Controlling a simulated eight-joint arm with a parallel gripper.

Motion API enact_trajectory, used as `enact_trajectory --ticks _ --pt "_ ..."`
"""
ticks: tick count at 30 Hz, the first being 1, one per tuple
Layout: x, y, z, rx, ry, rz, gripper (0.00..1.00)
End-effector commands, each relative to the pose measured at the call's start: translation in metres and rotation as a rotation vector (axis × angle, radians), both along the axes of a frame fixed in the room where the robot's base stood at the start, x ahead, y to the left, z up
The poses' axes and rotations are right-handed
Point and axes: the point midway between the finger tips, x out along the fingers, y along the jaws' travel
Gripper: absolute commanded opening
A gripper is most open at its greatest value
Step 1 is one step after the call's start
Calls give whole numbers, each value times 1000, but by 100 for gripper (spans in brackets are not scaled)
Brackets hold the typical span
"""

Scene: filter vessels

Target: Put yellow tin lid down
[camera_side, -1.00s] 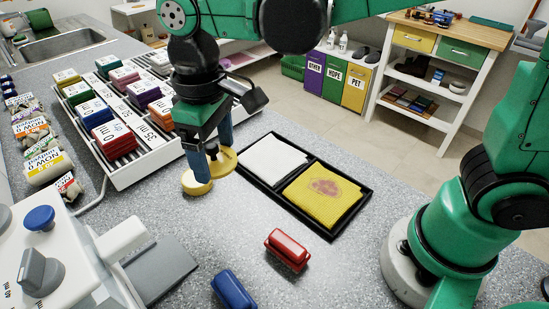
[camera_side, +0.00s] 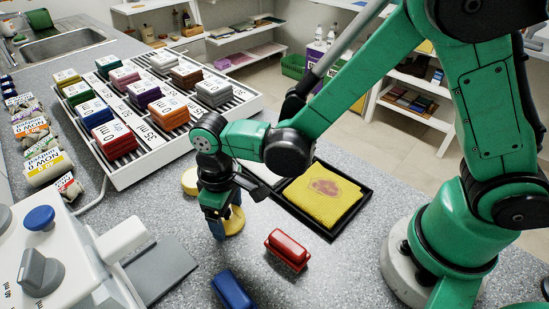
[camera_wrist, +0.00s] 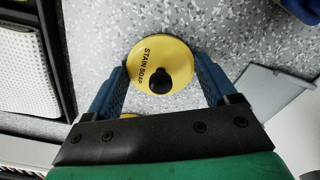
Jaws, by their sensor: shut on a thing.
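The yellow tin lid (camera_wrist: 150,76), marked "STAIN SOAP" and with a black knob, lies between the blue fingers of my gripper (camera_wrist: 161,82) in the wrist view. My gripper (camera_side: 226,222) is shut on it. In the side view, the lid (camera_side: 236,222) is low over the grey counter, partly hidden by a finger; I cannot tell whether it touches the counter. The yellow tin (camera_side: 189,180) stands just behind and left of my gripper, partly hidden by my wrist.
A red block-like thing (camera_side: 288,250) lies right of the lid, and a blue one (camera_side: 233,290) lies in front. A black tray (camera_side: 345,222) with a yellow cloth (camera_side: 322,193) is behind right. A rack (camera_side: 150,178) of coloured blocks is behind left. A grey-white machine (camera_side: 70,250) stands left.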

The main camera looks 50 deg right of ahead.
Motion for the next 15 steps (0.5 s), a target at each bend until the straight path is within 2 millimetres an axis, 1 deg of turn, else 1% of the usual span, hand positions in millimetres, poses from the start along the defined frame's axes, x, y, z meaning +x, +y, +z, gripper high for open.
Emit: enact_trajectory --ticks 9,10,11,12,15 --pt "0 0 -3 0 0 0 29" --pt "0 0 -3 0 0 0 88" --pt "0 0 -3 0 0 0 96" --pt "0 0 -3 0 0 0 100" --pt "0 0 -3 0 0 0 100"
